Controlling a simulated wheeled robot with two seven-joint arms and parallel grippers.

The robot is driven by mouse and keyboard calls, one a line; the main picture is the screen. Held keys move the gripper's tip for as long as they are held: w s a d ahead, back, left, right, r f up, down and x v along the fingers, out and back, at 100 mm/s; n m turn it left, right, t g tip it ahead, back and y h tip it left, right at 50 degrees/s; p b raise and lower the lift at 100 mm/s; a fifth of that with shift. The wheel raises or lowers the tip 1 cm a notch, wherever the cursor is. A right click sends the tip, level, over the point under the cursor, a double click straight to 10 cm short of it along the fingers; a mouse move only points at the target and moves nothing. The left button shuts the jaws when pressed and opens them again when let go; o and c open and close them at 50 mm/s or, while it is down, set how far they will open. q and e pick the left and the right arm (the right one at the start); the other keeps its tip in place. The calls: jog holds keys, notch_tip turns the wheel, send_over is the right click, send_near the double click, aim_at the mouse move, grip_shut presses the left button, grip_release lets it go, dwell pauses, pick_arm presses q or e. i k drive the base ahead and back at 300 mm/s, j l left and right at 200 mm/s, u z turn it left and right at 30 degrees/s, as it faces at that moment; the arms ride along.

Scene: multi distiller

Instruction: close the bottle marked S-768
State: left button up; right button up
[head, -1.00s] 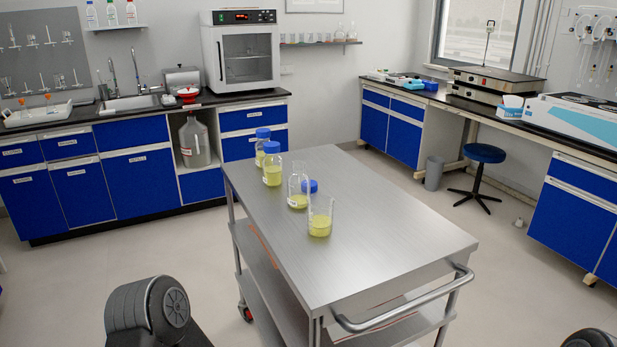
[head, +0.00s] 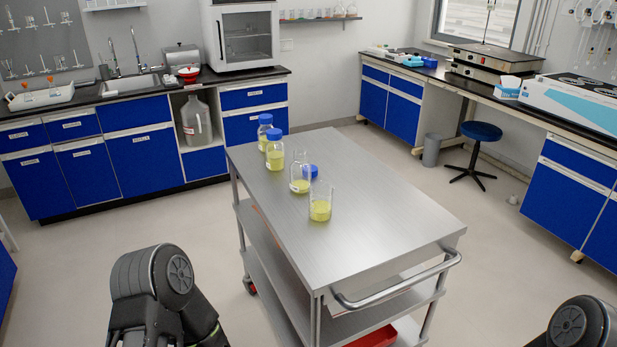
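On the steel cart top (head: 370,215), a clear bottle (head: 299,183) with yellow liquid stands without a cap. A loose blue cap (head: 310,171) shows just right of it, partly behind a beaker (head: 320,205) with yellow liquid. The markings are too small to read, so I cannot tell which bottle is S-768. Parts of my two arms show at the bottom left and bottom right, away from the bottles. Neither gripper's fingertips can be seen.
The right and front of the cart top are clear. A push handle (head: 400,286) sticks out at its near right end, and a red item (head: 372,335) lies on a lower shelf. A blue stool (head: 481,132) and a bin (head: 431,150) stand behind to the right.

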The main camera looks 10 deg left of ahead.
aim_at(300, 168)
jog(key=k, duration=1.15)
jog(key=z, duration=3)
jog(key=k+j, duration=0.3)
jog(key=j, duration=0.35)
jog(key=k+j, duration=0.3)
jog(key=j, duration=0.35)
jog(key=k+j, duration=0.25)
jog(key=j, duration=0.4)
jog(key=k+j, duration=0.3)
jog(key=j, duration=0.4)
jog(key=k+j, duration=0.3)
jog(key=j, duration=0.35)
jog(key=k+j, duration=0.3)
jog(key=j, duration=0.35)
jog(key=k+j, duration=0.3)
jog(key=j, duration=0.35)
jog(key=k+j, duration=0.25)
jog(key=j, duration=0.4)
jog(key=k, duration=0.25)
jog(key=i+j+u, duration=0.1)
jog(key=i, duration=0.25)
